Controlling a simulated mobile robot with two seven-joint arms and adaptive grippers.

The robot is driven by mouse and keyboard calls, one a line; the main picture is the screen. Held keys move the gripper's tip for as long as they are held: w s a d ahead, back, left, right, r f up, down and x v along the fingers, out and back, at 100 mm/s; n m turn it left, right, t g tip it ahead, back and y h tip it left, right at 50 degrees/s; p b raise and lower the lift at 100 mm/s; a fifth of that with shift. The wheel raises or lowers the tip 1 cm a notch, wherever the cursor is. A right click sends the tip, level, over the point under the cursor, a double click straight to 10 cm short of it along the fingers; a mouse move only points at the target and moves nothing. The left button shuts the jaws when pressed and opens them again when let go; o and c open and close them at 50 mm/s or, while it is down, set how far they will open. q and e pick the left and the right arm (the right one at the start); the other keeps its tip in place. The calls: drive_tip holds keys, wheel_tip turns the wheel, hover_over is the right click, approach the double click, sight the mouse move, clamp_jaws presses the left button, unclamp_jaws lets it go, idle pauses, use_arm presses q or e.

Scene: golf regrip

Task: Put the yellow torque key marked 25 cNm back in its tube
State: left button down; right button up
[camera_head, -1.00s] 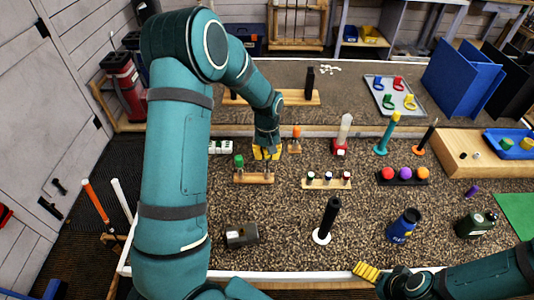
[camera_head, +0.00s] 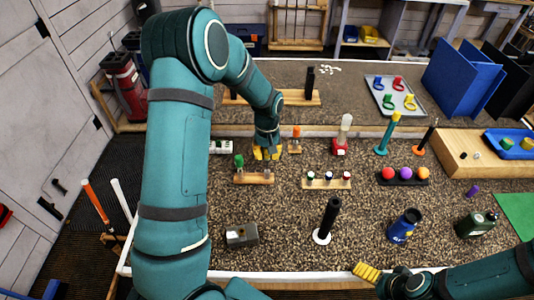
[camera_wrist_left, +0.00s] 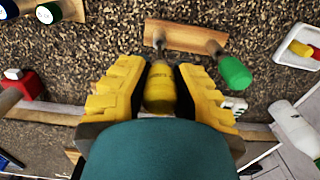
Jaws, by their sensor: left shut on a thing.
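My left gripper (camera_head: 266,153) is shut on the yellow torque key (camera_wrist_left: 160,88), whose handle shows between the two yellow fingers in the left wrist view. The fingers are just behind a wooden rack (camera_head: 256,179) in the head view. The rack also shows in the left wrist view (camera_wrist_left: 185,37). A clear tube (camera_wrist_left: 159,42) on it lines up with the held key. Whether the key's tip is inside the tube cannot be told, and its marking is not readable. A green key (camera_head: 239,160) stands in the rack's other tube. My right gripper (camera_head: 366,271) is at the table's front edge.
A rack of dark-capped bottles (camera_head: 327,181) is to the right.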

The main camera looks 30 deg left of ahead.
use_arm(q)
drive_tip(key=shift+f+b, duration=1.65)
drive_tip(key=shift+f, duration=0.6)
drive_tip(key=c, duration=0.9)
unclamp_jaws()
drive_tip(key=r, duration=1.2)
drive_tip(key=shift+w+a, duration=0.1)
drive_tip(key=shift+w, duration=0.1)
